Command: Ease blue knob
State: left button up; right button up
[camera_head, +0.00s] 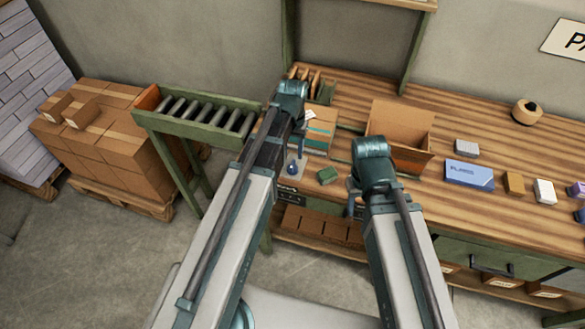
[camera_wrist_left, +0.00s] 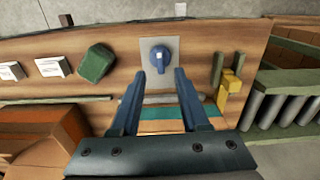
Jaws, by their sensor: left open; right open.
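The blue knob (camera_wrist_left: 160,57) sits on a pale square plate (camera_wrist_left: 149,45) near the bench edge in the left wrist view. In the head view, the knob (camera_head: 291,169) shows small and dark blue near the front edge. My left gripper (camera_wrist_left: 157,77) is open and empty. Its two fingertips point toward the knob, one to each side of it in the picture; contact cannot be told. In the head view my left wrist and arm hide most of that gripper. My right gripper (camera_head: 353,203) is over the bench's front edge, to the right of the knob, with its fingers partly hidden.
A green block (camera_head: 327,175) lies right of the knob. Behind are a teal-banded parcel (camera_head: 320,130) and an open cardboard box (camera_head: 400,125). A roller conveyor (camera_head: 150,119) stands at left. Small boxes, including a blue one (camera_head: 469,174), line the bench's right.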

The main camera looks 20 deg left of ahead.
aim_at(293, 164)
pick_arm(q)
notch_tip(293, 164, down, 6)
jog(key=b, duration=0.4)
jog(key=shift+r, duration=0.2)
jog(key=shift+c, duration=0.3)
grip_shut()
